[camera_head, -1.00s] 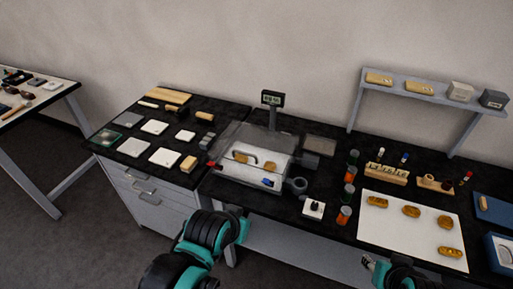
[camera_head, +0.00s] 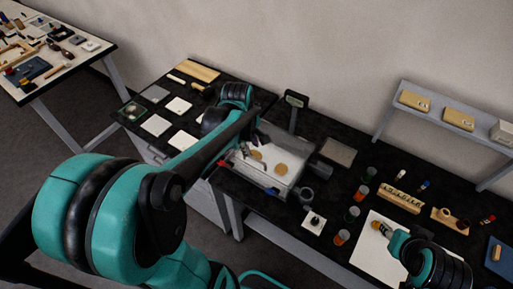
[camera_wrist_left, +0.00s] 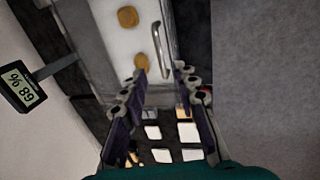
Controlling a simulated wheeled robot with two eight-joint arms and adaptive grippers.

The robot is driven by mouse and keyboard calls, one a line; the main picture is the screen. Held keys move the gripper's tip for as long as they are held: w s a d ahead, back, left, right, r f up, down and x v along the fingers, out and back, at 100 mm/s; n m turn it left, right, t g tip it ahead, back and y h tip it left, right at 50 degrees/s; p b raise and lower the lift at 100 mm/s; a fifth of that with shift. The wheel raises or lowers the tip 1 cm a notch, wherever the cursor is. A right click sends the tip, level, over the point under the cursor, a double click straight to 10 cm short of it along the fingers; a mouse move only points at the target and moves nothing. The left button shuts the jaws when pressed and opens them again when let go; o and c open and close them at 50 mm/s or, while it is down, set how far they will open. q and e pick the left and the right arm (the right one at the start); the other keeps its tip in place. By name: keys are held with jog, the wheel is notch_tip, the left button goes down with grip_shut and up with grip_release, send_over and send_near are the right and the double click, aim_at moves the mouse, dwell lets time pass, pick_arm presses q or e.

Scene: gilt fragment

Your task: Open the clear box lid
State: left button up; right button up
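The clear box (camera_head: 292,178) stands on the black bench in the head view, with round tan pieces visible inside through its clear top. My left arm reaches across in front of its left part. Whether a finger touches the handle I cannot tell. The lid's exact edge is hard to make out. My right gripper (camera_head: 387,231) is over the white sheet at right, its fingers too small to judge.
A display on a post (camera_head: 296,99) stands behind the box and shows in the left wrist view (camera_wrist_left: 22,88). White tiles (camera_head: 157,125) lie to the left. A shelf (camera_head: 450,115) is at the back right.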

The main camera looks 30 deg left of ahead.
aim_at(254, 158)
pick_arm(q)
jog(key=f, duration=0.2)
jog(key=f+b, duration=0.1)
jog(key=f, duration=0.1)
jog(key=w+f, duration=0.1)
jog(key=f, duration=0.1)
jog(key=shift+w+d+f, duration=0.1)
jog(key=shift+f, duration=0.15)
jog(key=shift+c, duration=0.4)
grip_shut()
